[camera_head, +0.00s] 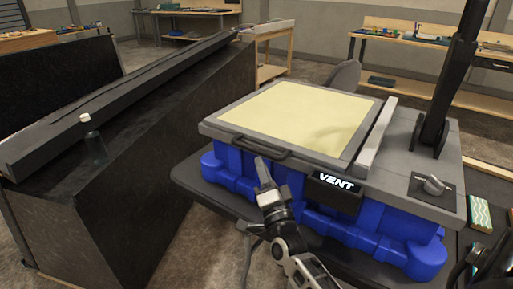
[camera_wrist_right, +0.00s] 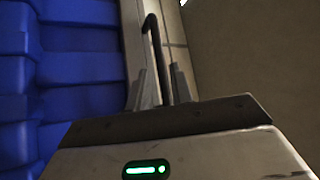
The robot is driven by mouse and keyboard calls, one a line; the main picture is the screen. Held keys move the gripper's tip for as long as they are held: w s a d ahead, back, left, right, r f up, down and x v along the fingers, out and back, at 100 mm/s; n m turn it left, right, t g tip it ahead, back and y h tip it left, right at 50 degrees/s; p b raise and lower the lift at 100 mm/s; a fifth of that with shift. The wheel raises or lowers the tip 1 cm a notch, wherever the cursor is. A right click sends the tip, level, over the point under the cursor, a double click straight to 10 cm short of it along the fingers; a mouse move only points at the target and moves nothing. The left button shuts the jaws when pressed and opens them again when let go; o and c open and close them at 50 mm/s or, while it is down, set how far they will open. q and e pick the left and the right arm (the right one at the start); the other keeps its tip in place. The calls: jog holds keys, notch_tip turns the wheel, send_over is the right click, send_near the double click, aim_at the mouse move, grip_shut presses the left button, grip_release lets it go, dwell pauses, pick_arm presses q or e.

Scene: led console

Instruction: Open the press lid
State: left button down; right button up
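The press is a grey-topped console on a blue base (camera_head: 375,243). Its lid (camera_head: 300,115), a pale yellow panel in a grey frame, lies flat and shut. A dark bar handle (camera_head: 273,153) is on the lid's front edge. My right gripper (camera_head: 263,170) is at the handle's left part, below the lid edge. In the right wrist view the handle (camera_wrist_right: 153,30) runs between the two close-set fingers (camera_wrist_right: 162,85), which appear shut on it; the exact contact is hard to see. My left gripper is not in view.
A small display (camera_head: 336,184) reading "VENT" is on the press front. A large dark cabinet (camera_head: 140,165) is at the left. Workbenches line the back.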

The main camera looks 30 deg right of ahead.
aim_at(256, 148)
jog(key=x, duration=0.6)
grip_shut()
